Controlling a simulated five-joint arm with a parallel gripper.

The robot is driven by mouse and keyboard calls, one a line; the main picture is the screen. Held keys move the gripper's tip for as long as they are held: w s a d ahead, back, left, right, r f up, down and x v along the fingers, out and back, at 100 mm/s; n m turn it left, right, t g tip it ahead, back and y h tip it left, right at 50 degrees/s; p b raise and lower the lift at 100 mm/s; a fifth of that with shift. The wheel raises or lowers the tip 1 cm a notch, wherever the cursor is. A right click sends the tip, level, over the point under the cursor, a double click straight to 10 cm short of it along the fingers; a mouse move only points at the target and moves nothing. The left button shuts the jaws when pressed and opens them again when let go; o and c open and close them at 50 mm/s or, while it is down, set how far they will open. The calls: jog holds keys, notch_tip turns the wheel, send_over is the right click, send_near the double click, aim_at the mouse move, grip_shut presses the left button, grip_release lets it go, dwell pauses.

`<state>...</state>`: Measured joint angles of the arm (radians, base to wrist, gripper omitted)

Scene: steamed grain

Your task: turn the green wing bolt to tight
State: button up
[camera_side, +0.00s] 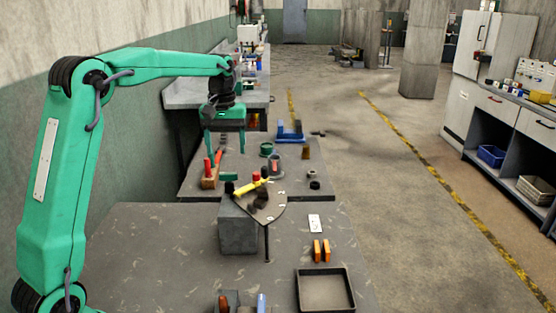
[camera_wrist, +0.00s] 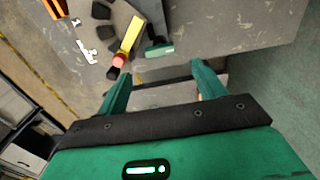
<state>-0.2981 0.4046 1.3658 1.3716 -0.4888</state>
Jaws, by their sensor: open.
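The green wing bolt (camera_wrist: 160,50) shows in the wrist view as a short green bar with a black part, beside a yellow bar (camera_wrist: 131,35). In the side view a small green piece (camera_side: 229,176) by the grey block looks like the same bolt. The yellow bar (camera_side: 249,187) lies over a fan-shaped plate (camera_side: 271,212) with dark pads and white marks. My gripper (camera_wrist: 160,78) is open and empty, its fingers apart from the bolt. In the side view my gripper (camera_side: 225,150) hangs beyond the plate, above the far bench. The bolt's lower part is hidden.
A grey block (camera_side: 237,232) stands beside the plate. A red-and-black knob (camera_wrist: 116,66) is at the yellow bar's end. The near bench's left side is clear.

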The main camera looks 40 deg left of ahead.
aim_at(228, 173)
jog(key=shift+f, duration=3.8)
jog(key=c, duration=1)
